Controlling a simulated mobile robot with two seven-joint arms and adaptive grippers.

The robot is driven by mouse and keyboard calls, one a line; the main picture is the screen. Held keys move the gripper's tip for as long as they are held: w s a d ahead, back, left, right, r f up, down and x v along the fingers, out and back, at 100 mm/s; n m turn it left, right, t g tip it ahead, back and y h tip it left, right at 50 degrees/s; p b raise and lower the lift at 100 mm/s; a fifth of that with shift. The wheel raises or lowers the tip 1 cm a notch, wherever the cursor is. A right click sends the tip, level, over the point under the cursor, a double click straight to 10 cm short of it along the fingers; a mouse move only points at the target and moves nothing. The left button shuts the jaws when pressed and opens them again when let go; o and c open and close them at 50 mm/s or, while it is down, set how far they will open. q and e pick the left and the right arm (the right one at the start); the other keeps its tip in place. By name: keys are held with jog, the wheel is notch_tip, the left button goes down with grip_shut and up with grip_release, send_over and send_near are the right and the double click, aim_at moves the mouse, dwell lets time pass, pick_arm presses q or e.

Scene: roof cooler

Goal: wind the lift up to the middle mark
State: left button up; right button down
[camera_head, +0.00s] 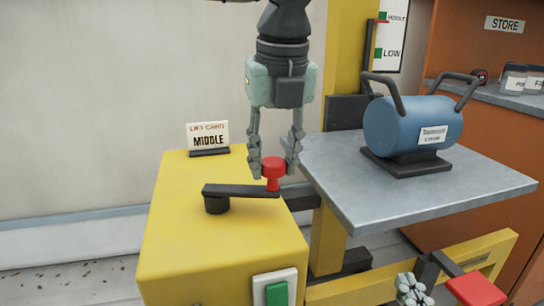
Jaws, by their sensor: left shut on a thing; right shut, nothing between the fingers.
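My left gripper (272,160) reaches down from the top and is shut on the red knob (272,173) of the dark crank arm (240,190). The crank sits on top of a yellow box (175,225), its arm pointing right from the pivot. The grey lift platform (370,198) carries a blue cylinder with two handles (395,130). On the mark board (393,68), a thin red pointer (379,20) sits at or just below the green MIDDLE mark, above LOW. My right gripper (411,288) is shut and empty at the bottom.
A card reading "LIFT CARD MIDDLE" (208,137) stands on the box. A green button (277,293) is on the box's front. A red block (476,289) is beside my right gripper. An orange store counter (520,214) stands at right.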

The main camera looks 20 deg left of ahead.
pick_arm(q)
jog(key=shift+w+d+r, duration=0.1)
jog(key=shift+w+r, duration=0.25)
jog(key=shift+w, duration=0.05)
jog(key=shift+w+p, duration=0.4)
jog(key=shift+w, duration=0.1)
jog(key=shift+w+a, duration=0.3)
jog(key=shift+w+a+p, duration=0.4)
jog(key=shift+w+a, duration=0.1)
jog(key=shift+w, duration=0.4)
grip_shut()
jog(key=shift+f, duration=0.15)
jog(key=shift+d, duration=0.15)
jog(key=o, duration=1.3)
grip_release()
jog(key=shift+s+f, duration=0.1)
jog(key=shift+f, duration=0.05)
jog(key=shift+c, duration=0.2)
